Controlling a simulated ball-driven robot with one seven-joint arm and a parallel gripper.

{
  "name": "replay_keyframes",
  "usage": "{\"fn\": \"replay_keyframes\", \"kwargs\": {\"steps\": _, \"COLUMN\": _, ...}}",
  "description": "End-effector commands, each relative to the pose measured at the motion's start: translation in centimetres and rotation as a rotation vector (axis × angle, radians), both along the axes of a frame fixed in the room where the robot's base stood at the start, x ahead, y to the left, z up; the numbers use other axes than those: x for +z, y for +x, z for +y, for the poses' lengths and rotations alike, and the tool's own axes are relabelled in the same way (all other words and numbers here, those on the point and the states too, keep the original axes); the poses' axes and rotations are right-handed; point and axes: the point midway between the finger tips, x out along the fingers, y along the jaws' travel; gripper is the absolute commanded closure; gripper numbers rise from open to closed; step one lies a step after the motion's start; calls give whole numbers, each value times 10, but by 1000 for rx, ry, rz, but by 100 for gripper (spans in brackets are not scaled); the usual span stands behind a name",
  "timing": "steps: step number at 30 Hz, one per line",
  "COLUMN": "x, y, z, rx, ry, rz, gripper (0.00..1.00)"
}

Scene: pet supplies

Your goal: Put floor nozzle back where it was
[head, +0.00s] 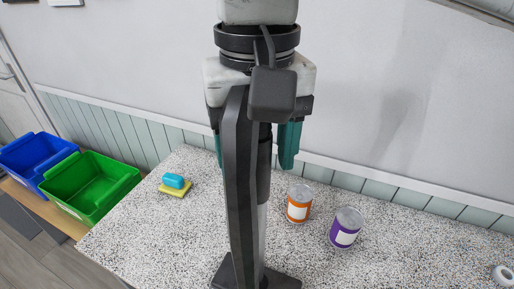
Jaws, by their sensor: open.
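My gripper (254,150) hangs from the top middle of the head view, pointing down over the speckled counter. Its two teal fingers are wide apart, one to each side. A tall dark upright piece (239,180) stands in front of and between the fingers and hides part of the jaws. Below it, a flat dark base (230,272) shows at the lower edge of the view. I cannot tell for certain whether these dark parts are the floor nozzle, or whether they touch the fingers. No other floor nozzle is clearly visible.
The speckled counter (150,225) carries a blue and yellow sponge (174,182) at left, and an orange can (299,204) and a purple can (346,228) at right. A white round item (503,275) lies far right. Green (88,222) and blue (62,150) bins stand left.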

Motion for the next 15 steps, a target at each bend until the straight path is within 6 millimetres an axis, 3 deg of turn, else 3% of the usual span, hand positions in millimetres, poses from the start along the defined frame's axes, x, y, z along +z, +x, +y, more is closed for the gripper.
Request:
{"fn": "replay_keyframes", "kwargs": {"steps": 7, "x": 17, "y": 1, "z": 1, "rx": -1, "ry": 1, "rz": -2, "gripper": 37}}
{"fn": "replay_keyframes", "kwargs": {"steps": 15, "x": 72, "y": 0, "z": 1, "rx": 0, "ry": 2, "rz": -3, "gripper": 37}}
